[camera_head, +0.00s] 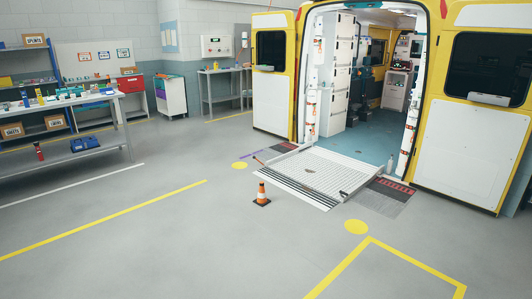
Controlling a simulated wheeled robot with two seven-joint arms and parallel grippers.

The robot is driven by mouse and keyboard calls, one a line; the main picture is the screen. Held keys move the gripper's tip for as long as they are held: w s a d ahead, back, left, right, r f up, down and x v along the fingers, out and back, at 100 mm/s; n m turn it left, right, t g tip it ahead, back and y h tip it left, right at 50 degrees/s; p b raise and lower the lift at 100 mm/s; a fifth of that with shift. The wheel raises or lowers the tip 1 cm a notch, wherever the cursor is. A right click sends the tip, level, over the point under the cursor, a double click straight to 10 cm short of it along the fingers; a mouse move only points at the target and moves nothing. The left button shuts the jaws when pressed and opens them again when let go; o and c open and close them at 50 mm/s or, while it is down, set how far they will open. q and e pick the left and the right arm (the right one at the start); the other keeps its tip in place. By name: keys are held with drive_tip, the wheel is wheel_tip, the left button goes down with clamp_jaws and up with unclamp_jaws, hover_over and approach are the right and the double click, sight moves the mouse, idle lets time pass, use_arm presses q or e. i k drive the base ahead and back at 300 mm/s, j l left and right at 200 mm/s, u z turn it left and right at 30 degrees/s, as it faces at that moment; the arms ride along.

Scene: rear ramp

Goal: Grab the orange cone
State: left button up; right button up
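A small orange cone (261,195) with a white band and a dark square base stands upright on the grey floor. Nothing covers the cone. Neither of my grippers shows in the head view.
A yellow ambulance (475,150) stands open behind the ramp. Small items lie on the ramp. A workbench (75,104) with supplies is at the left. A grey cart (171,96) and side table (222,72) stand at the back. The floor before the cone is clear, with yellow lines.

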sight(262, 201)
drive_tip(key=i, duration=3)
